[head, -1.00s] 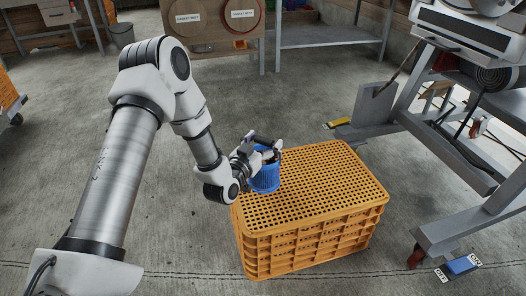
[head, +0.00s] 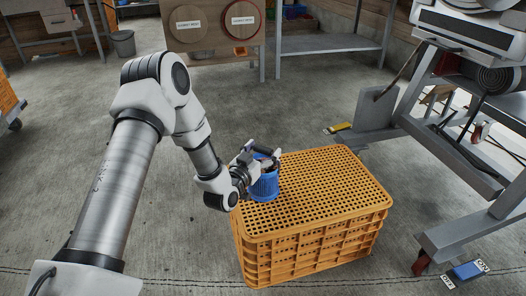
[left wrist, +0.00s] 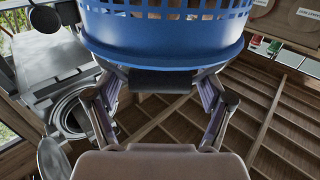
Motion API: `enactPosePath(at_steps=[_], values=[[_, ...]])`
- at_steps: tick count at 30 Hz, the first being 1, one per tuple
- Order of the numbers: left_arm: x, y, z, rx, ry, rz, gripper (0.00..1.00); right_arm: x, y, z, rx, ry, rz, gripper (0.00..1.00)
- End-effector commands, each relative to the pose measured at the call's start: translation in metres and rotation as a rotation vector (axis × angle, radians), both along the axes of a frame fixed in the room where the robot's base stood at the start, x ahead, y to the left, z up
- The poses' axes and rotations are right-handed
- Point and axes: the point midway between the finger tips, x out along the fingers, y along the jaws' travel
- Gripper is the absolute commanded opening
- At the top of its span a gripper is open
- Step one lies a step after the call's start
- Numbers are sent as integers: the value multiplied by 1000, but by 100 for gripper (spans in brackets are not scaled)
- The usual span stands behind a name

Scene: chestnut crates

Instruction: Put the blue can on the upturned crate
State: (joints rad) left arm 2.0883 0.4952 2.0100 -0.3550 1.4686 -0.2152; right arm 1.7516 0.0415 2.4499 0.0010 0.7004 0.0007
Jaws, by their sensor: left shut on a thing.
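The blue can (head: 265,187) has a wall with rows of slots and is upright at the left end of the upturned crate's top. The upturned crate (head: 335,193) is orange, with a grid of holes on top. My left gripper (head: 264,161) is shut on the can near its upper part. In the left wrist view the can (left wrist: 165,42) fills the top middle, against the gripper (left wrist: 163,80). I cannot tell whether the can's bottom touches the crate or is slightly above it. My right gripper is not in view.
The rest of the crate top is bare. A grey metal machine frame (head: 460,235) stands to the right, with a blue switch box (head: 467,271) near its foot. A grey bin (head: 123,43) and a workbench (head: 325,37) are at the back. Concrete floor around the crate is mostly clear.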

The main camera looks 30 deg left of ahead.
Motion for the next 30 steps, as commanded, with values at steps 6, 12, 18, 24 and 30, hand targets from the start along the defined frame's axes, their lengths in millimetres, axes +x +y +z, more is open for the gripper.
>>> enactPosePath(at_steps=[6,12,18,24,30], values=[[0,0,-2,0,0,0,100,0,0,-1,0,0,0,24],[0,0,-1,0,0,0,100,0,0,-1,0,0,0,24],[-15,-1,2,-1,4,0,100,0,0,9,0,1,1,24],[-65,-4,5,-6,7,2,100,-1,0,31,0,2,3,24],[-108,-8,2,-1,5,1,100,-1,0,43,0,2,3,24]])
